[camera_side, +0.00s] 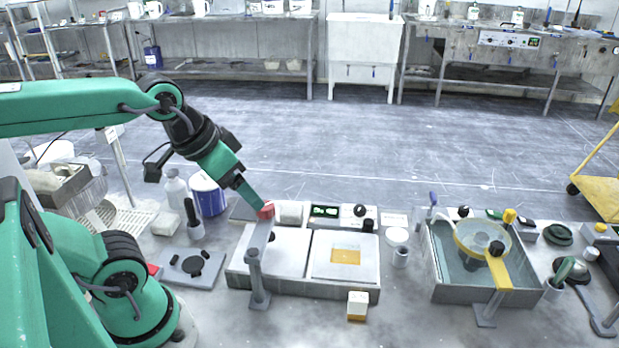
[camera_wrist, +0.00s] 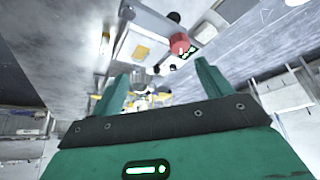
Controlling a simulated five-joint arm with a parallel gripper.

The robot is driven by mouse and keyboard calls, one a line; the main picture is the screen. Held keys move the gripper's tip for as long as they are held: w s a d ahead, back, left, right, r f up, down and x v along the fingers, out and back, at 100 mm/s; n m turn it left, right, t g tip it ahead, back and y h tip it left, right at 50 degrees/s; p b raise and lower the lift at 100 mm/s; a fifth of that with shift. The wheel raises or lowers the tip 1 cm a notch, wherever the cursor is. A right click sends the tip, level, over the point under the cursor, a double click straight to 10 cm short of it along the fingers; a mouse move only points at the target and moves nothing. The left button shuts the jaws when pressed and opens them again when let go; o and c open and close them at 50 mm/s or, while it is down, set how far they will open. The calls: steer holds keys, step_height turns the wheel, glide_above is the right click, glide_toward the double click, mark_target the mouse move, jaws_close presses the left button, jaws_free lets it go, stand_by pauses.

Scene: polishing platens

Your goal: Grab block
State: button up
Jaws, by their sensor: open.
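A small block (camera_side: 357,305), white above and yellow below, stands on the bench in front of the polishing machine's right front corner. In the wrist view a small pale-yellow shape (camera_wrist: 104,44) beside the machine looks like this block. My gripper (camera_side: 257,202) is above the left rear of the machine, angled down, well away from the block. In the wrist view my gripper's two green fingers (camera_wrist: 163,70) are spread apart with nothing held between them. A red head (camera_side: 266,210) shows right at the fingertips in the side view; contact cannot be told.
The machine has two platens, the right one (camera_side: 323,262) with a yellow square on it. A grey post with a swing arm (camera_side: 256,272) stands at its front left. A water-filled basin (camera_side: 452,270) stands to the right. The bench in front of the block is clear.

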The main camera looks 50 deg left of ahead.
steer(key=n+g, duration=0.5)
steer(key=n, duration=0.4)
glide_toward(346, 252)
steer(key=shift+s+a, duration=0.1)
steer(key=shift+a, duration=0.15)
steer(key=shift+w+d+f+g, duration=0.15)
steer(key=shift+w+f+g, duration=0.15)
steer(key=shift+f, duration=0.1)
steer(key=shift+w+d+f, duration=0.1)
steer(key=shift+f, duration=3.75)
steer(key=c, duration=1.1)
